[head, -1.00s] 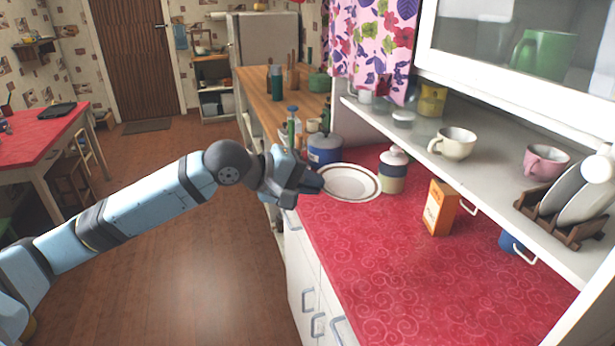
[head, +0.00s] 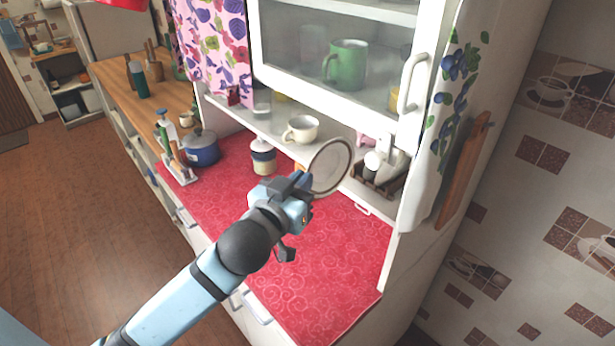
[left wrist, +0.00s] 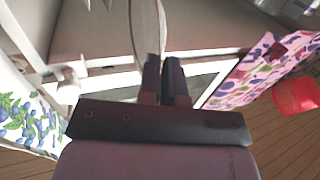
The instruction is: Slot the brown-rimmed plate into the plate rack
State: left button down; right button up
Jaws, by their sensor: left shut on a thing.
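The brown-rimmed plate (head: 331,165) is held up on edge above the red counter, its pale face visible in the head view. My left gripper (head: 307,187) is shut on its lower left edge. In the left wrist view the plate (left wrist: 147,28) shows nearly edge-on, rising from between the fingers of my left gripper (left wrist: 161,72). The brown plate rack (head: 372,188) stands on the shelf to the right of the held plate, with white plates (head: 391,164) in it. Plate and rack appear apart. My right gripper is not in view.
A cream cup (head: 301,129) stands on the shelf left of the rack. A canister (head: 263,157) and a blue pot (head: 201,149) stand on the red counter (head: 338,262). The glass-fronted cabinet (head: 335,62) overhangs the shelf. The counter's front part is clear.

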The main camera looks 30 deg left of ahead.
aim_at(325, 166)
pick_arm(q)
jog(key=shift+a, duration=0.1)
jog(key=shift+w+y, duration=0.1)
jog(key=shift+y, duration=0.2)
jog(key=shift+w+d+f, duration=0.1)
jog(key=shift+w+d, duration=0.15)
jog(key=shift+w, duration=0.4)
jog(key=shift+w+d, duration=0.3)
jog(key=shift+w, duration=0.3)
jog(key=shift+w+d+f, duration=0.1)
jog(key=shift+w+d, duration=0.15)
jog(key=shift+w, duration=0.4)
jog(key=shift+w+d+f, duration=0.1)
jog(key=shift+w+d, duration=0.5)
jog(key=shift+w, duration=1.05)
jog(key=shift+w+d+f, duration=0.15)
jog(key=shift+w+d, duration=0.45)
jog(key=shift+w, duration=1)
jog(key=shift+w+d+f, duration=0.1)
jog(key=shift+w+d, duration=0.5)
jog(key=shift+w, duration=1.05)
jog(key=shift+w+f, duration=0.2)
jog(key=shift+f+b, duration=0.35)
jog(key=shift+f, duration=0.1)
